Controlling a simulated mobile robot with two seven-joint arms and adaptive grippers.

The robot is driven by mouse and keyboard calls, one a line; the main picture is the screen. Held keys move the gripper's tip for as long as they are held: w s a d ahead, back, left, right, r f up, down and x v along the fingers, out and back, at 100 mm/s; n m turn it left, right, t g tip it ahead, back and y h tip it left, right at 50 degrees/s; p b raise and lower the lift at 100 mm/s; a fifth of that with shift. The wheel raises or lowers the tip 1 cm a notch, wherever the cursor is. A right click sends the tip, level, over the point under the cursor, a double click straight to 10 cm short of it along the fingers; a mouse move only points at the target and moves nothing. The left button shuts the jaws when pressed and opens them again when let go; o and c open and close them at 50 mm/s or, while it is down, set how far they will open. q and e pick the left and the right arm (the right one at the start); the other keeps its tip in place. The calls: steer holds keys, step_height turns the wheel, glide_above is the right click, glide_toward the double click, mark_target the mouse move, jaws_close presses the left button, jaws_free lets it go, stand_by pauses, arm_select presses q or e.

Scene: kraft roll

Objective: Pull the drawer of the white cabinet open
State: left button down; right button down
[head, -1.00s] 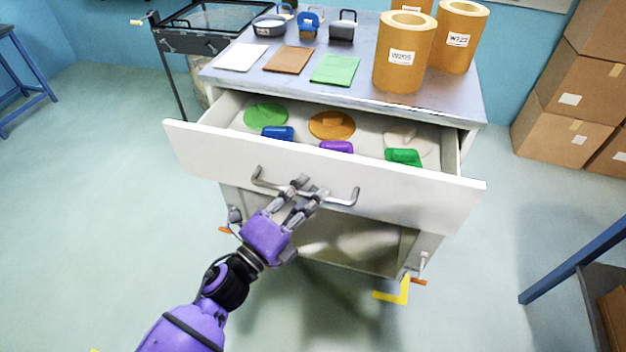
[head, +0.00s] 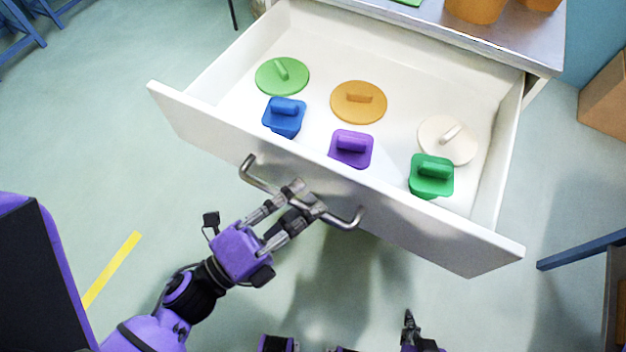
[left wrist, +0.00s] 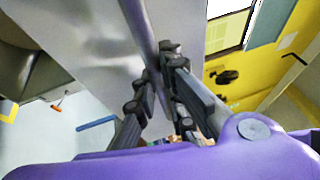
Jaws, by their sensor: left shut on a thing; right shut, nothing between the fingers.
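The white cabinet's drawer (head: 400,222) stands far out, its inside open to view. A grey bar handle (head: 258,176) runs along its front. My left gripper (head: 306,198) is shut on the handle near its middle. In the left wrist view, the fingers (left wrist: 160,75) close around the grey bar (left wrist: 138,22) beside the white drawer front (left wrist: 85,50). My right gripper (head: 409,324) is shut and empty at the bottom edge of the head view, below the drawer and apart from it.
Inside the drawer lie round green (head: 270,80), orange (head: 350,105) and white (head: 440,150) lids, with blue (head: 285,125), purple (head: 338,152) and green (head: 428,190) handled blocks nearer the front. Orange rolls (head: 475,8) stand on the cabinet top. A blue-framed stand (head: 585,250) is at right.

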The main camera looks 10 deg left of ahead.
arm_select(q)
steer(key=shift+s+a+f, duration=0.1)
steer(key=shift+s+a, duration=0.1)
steer(key=shift+s, duration=0.3)
steer(key=c, duration=1.8)
jaws_free()
steer(key=v, duration=1.2)
